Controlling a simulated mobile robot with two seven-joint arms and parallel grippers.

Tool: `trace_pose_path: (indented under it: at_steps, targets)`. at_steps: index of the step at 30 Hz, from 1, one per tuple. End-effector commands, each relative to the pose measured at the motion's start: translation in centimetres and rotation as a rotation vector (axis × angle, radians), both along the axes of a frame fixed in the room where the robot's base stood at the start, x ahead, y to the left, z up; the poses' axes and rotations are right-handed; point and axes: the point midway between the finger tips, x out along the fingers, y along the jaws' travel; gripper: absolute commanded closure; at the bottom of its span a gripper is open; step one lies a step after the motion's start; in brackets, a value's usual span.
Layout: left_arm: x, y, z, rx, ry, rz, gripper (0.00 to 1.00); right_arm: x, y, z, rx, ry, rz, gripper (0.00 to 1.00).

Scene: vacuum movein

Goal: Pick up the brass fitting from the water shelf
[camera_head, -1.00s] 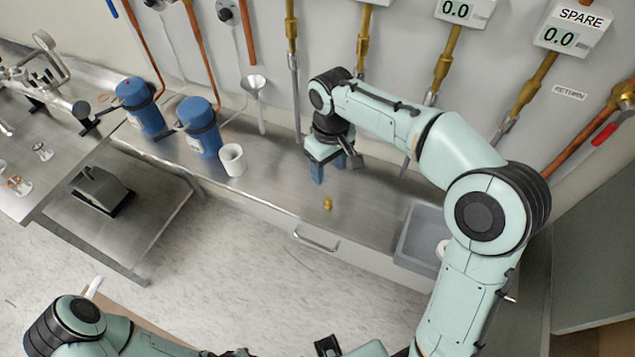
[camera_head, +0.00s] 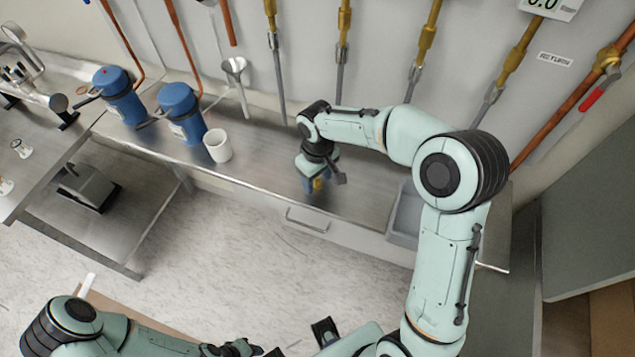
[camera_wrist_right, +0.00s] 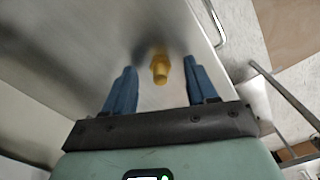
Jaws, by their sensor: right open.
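The brass fitting (camera_wrist_right: 160,68) is on the steel water shelf (camera_wrist_right: 110,40), between and slightly beyond the fingertips of my right gripper (camera_wrist_right: 161,84) in the right wrist view. The blue fingers are apart, one on each side, and the gripper is open and empty. In the head view my right gripper (camera_head: 316,184) points down over the front part of the shelf (camera_head: 262,175); a bit of the brass fitting (camera_head: 318,184) shows between its fingers. The left arm's hand (camera_head: 235,348) is at the bottom edge, and its jaws cannot be made out.
A white cup (camera_head: 217,145) and two blue canisters (camera_head: 182,112) stand on the shelf to the left. A grey basin (camera_head: 405,215) is set in on the right. A drawer handle (camera_head: 307,221) is on the front below the gripper. Pipes line the wall behind.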

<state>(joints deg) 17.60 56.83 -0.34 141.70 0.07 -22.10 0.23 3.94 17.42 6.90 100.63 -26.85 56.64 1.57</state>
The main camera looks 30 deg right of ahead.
Motion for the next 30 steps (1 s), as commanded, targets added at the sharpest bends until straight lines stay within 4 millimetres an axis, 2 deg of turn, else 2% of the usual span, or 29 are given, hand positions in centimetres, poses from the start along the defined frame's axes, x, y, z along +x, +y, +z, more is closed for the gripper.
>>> trace_pose_path:
  at_steps: [3, 8, 9, 14, 24, 30]
  targets:
    - [0.0, 0.0, -0.1, 0.0, 0.0, 0.0, 0.66, 0.0, 0.0, -0.7, 0.0, 0.0, -0.001, 0.43]
    - [0.0, 0.0, -0.1, 0.0, 0.0, 0.0, 0.66, 0.0, 0.0, -0.7, 0.0, -0.001, -0.001, 0.43]
    - [0.0, 0.0, -0.1, 0.0, 0.0, 0.0, 0.66, 0.0, 0.0, -0.7, 0.0, -0.001, -0.001, 0.46]
    - [0.0, 0.0, -0.1, 0.0, 0.0, 0.0, 0.66, 0.0, 0.0, -0.6, 0.0, -0.001, 0.0, 0.98]
    - [0.0, 0.0, 0.0, 0.0, 0.0, 0.0, 0.66, 0.0, 0.0, -0.5, 0.0, -0.001, 0.0, 1.0]
    - [0.1, 0.0, 0.2, 0.0, -0.001, 0.0, 0.66, 0.1, 0.0, 1.1, 0.0, -0.004, 0.0, 1.0]
